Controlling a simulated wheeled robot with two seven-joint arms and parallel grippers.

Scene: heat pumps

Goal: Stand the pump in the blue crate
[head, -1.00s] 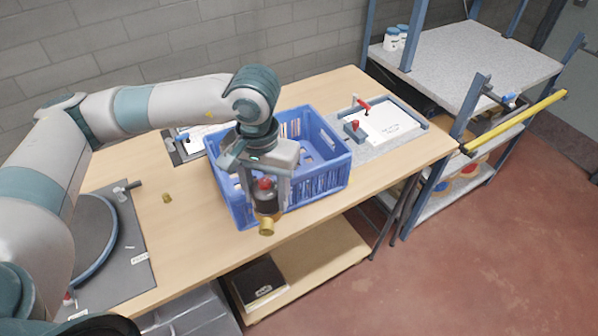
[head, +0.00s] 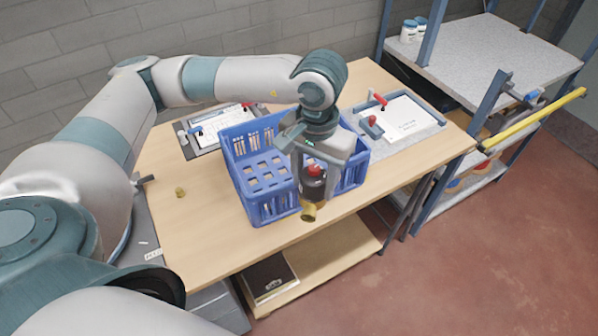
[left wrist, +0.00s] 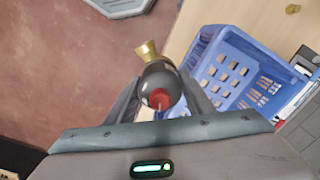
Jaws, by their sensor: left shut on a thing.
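The pump (head: 313,184) is dark with a red cap and a brass fitting at its lower end in the head view. My left gripper (head: 315,172) is shut on it, pointing down, at the near right side of the blue crate (head: 252,205). In the left wrist view the pump (left wrist: 159,84) sits between the fingers, with its brass end over the red floor and the blue crate (left wrist: 232,72) to its right. The pump's height relative to the crate's rim is hard to tell. The crate's visible floor looks empty; its right part is hidden behind my gripper. My right gripper is out of view.
The wooden table (head: 215,225) carries the crate near its front edge. A small brass piece (head: 180,192) lies left. A shelf rack (head: 480,60) stands at right.

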